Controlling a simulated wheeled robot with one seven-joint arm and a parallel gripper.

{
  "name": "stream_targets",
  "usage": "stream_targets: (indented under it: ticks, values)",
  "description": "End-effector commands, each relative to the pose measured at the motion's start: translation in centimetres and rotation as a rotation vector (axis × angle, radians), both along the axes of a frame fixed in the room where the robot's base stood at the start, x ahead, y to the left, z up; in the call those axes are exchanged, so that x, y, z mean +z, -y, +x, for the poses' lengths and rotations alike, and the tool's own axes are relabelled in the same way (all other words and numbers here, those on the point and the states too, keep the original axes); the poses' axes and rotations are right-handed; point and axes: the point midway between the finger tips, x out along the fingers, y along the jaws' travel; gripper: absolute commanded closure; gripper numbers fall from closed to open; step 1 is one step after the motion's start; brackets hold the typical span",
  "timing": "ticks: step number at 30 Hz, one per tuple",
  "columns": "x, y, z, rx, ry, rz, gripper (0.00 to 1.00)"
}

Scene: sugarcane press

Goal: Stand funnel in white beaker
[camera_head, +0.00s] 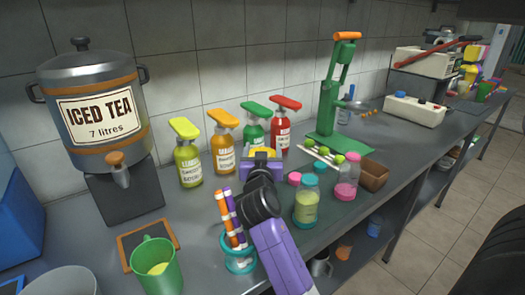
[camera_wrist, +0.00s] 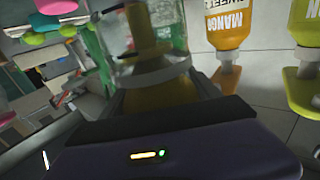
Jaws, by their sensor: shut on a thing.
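My gripper (camera_head: 261,157) is over the middle of the counter, in front of the syrup bottles, and is shut on a yellow thing (camera_head: 259,152). Only a small part of that thing shows between the purple jaws, so I cannot tell whether it is the funnel. In the wrist view, a yellow shape (camera_wrist: 180,50) with a clear, pale-rimmed part around it shows beyond the dark purple gripper body; its full form is hidden. A whitish round vessel (camera_head: 58,281), cut off at the bottom left edge, may be the white beaker. No other clear funnel shows.
A green mug (camera_head: 157,273) with yellow inside and a teal cup of striped sticks (camera_head: 239,262) stand at the front. Jars (camera_head: 307,204) are right of my gripper, several pump bottles (camera_head: 223,148) behind. A green press (camera_head: 333,110) stands farther right, an iced tea urn (camera_head: 95,115) left.

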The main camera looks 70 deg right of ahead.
Motion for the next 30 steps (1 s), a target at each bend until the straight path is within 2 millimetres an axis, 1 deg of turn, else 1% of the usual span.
stream_targets:
  ticks: [10,11,12,14,15,21,22,30]
  values:
    - [-0.07,0.00,-0.02,0.000,0.000,0.000,0.74]
    - [-0.07,0.00,-0.02,0.000,0.000,0.000,0.27]
    - [-0.06,-0.01,-0.01,0.000,0.000,0.000,0.19]
    - [-0.06,-0.01,-0.01,0.000,0.000,0.000,0.07]
    - [-0.07,-0.01,-0.01,0.000,0.000,0.000,0.03]
    - [-0.07,-0.01,0.00,0.000,0.000,0.000,0.03]
    - [-0.08,-0.01,0.00,0.000,0.000,0.000,0.00]
    - [-0.03,-0.01,0.00,0.000,0.000,0.000,0.00]
